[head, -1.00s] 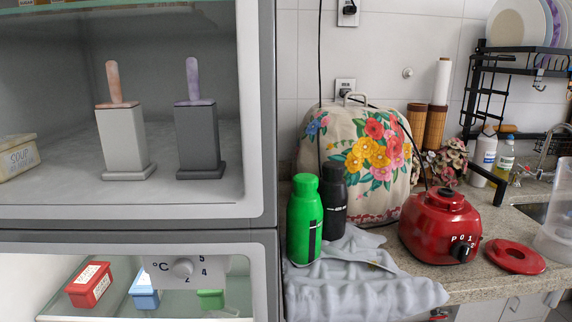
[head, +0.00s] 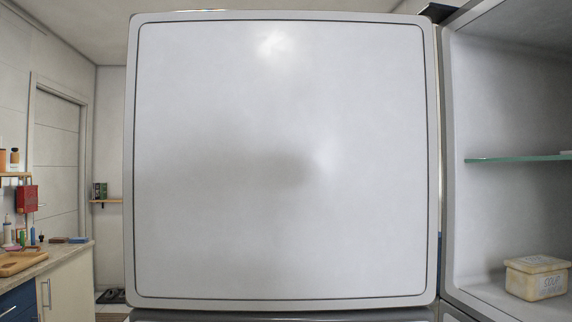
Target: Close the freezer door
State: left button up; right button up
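The freezer door (head: 280,200) stands wide open and fills the middle of the head view, its pale inner face toward me. Its right edge meets the freezer compartment (head: 500,80), which is open at the right. Inside the compartment are a glass shelf (head: 515,158) and a cream box labelled soup (head: 537,278). Neither of my grippers shows in the view.
A counter (head: 50,255) with bottles and a wooden board (head: 22,263) is at the far left, above cabinets. Behind it are a room door (head: 58,150) and a small wall shelf (head: 106,201). A strip of floor shows at lower left.

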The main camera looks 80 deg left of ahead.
aim_at(273, 160)
jog(key=u, duration=0.45)
jog(key=k+u, duration=0.15)
jog(key=u, duration=0.8)
jog(key=k+u, duration=0.1)
jog(key=u, duration=0.4)
jog(key=j+u, duration=0.1)
jog(key=u, duration=0.35)
jog(key=j+z, duration=0.1)
jog(key=j, duration=0.25)
jog(key=k+j+z, duration=0.1)
jog(key=j, duration=0.25)
jog(key=j+z, duration=0.75)
jog(key=j, duration=0.15)
jog(key=j+z, duration=0.8)
jog(key=j, duration=0.4)
jog(key=j+z, duration=0.4)
jog(key=j, duration=0.3)
jog(key=j+z, duration=0.4)
jog(key=j, duration=0.35)
jog(key=k, duration=0.05)
